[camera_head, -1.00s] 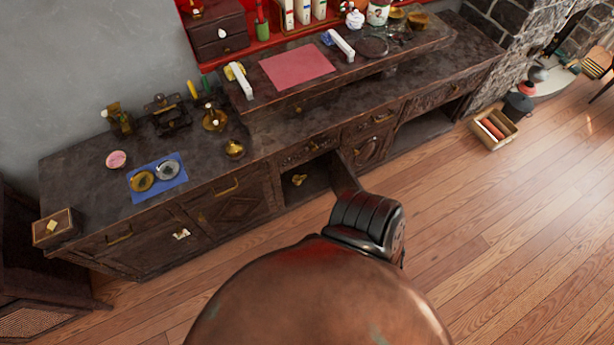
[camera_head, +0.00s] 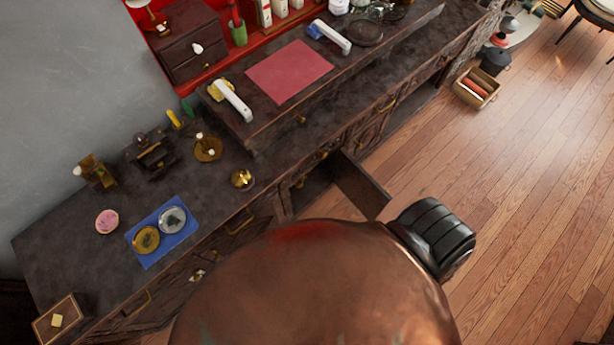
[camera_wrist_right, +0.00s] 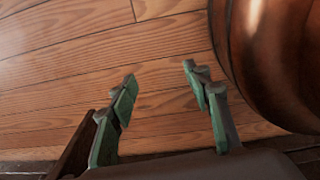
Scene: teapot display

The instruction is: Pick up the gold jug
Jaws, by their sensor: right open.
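A small gold pot (camera_head: 242,179) stands on the dark counter near its front edge in the head view. Another gold piece (camera_head: 299,182) shows partly inside the open cabinet below; its shape is too small to tell. I cannot tell for sure which one is the gold jug. My right gripper (camera_wrist_right: 160,74) is open in the right wrist view, with nothing between its green-padded fingers and only wooden floor beyond them. It is not seen in the head view, so its distance from the gold things cannot be told. My left gripper is not in view.
The open cabinet door (camera_head: 362,186) sticks out from the counter (camera_head: 75,262). A blue mat (camera_head: 150,253) with two round dishes lies on the counter's left part. A raised shelf with a red mat (camera_head: 289,72) stands behind.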

